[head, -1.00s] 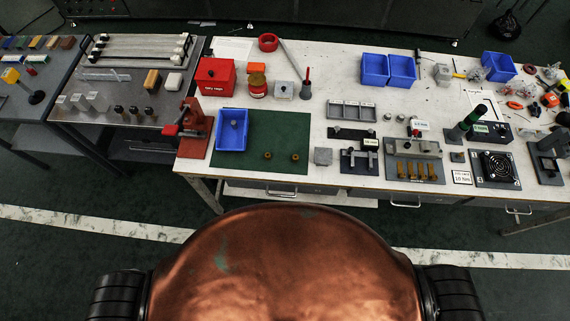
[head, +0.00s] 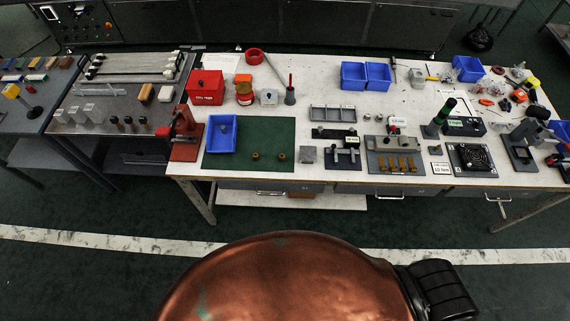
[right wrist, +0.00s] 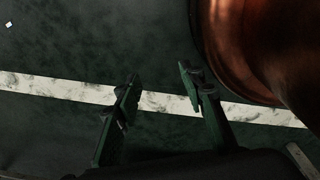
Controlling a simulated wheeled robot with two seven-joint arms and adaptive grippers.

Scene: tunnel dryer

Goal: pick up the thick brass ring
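Two small brass rings lie apart on the green mat (head: 240,162) at the front left of the white bench. They are the left ring (head: 255,156) and the right ring (head: 282,156). At this size I cannot tell which is thicker. My right gripper (right wrist: 158,84) is open and empty in the right wrist view, with dark floor and a pale floor stripe behind its fingers. It is away from the rings, which do not show in that view. Neither gripper shows in the head view.
A blue tray (head: 221,150) sits on the mat, left of the rings. A red press-like tool (head: 185,140) stands left of the mat, and a grey block (head: 309,154) right of it. Open floor separates my body from the bench.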

